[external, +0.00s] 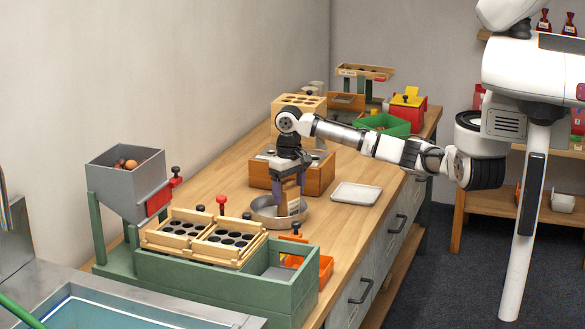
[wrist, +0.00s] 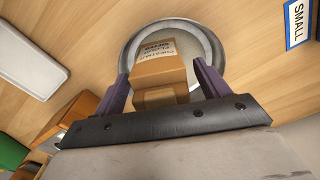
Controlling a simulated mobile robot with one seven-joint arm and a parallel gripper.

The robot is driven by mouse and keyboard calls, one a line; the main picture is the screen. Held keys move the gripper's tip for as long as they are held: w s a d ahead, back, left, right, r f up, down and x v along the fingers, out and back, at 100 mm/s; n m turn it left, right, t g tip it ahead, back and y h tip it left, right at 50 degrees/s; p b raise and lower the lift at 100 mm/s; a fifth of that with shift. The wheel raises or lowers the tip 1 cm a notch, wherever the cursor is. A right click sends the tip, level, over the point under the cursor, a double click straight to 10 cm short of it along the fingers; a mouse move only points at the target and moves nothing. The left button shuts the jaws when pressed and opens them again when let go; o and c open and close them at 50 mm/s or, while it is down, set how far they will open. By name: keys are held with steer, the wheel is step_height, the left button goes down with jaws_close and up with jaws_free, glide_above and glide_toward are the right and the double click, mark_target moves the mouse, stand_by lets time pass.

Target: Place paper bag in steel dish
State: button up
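The brown paper bag (external: 292,203) with a printed white label stands in the round steel dish (external: 262,219) on the wooden counter. In the wrist view the bag (wrist: 160,72) is between my two purple fingers, with the dish rim (wrist: 129,50) around it. My gripper (external: 290,187) points down over the dish, with a finger on each side of the bag. In the wrist view my gripper (wrist: 160,72) looks open, with a gap between the bag and the right finger. The bag's underside is hidden, so its contact with the dish floor cannot be seen.
A white tray (external: 356,194) lies right of the dish. A wooden box (external: 321,178) stands behind it. In front are a green stand (external: 190,278) with wooden hole trays and a grey hopper (external: 124,178) of chestnuts. A "SMALL" sign (wrist: 298,22) lies near the dish.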

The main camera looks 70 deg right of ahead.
steer(key=shift+r, duration=0.1)
step_height(320, 180, up, 12)
steer(key=shift+r+b, duration=0.1)
steer(key=shift+b, duration=0.7)
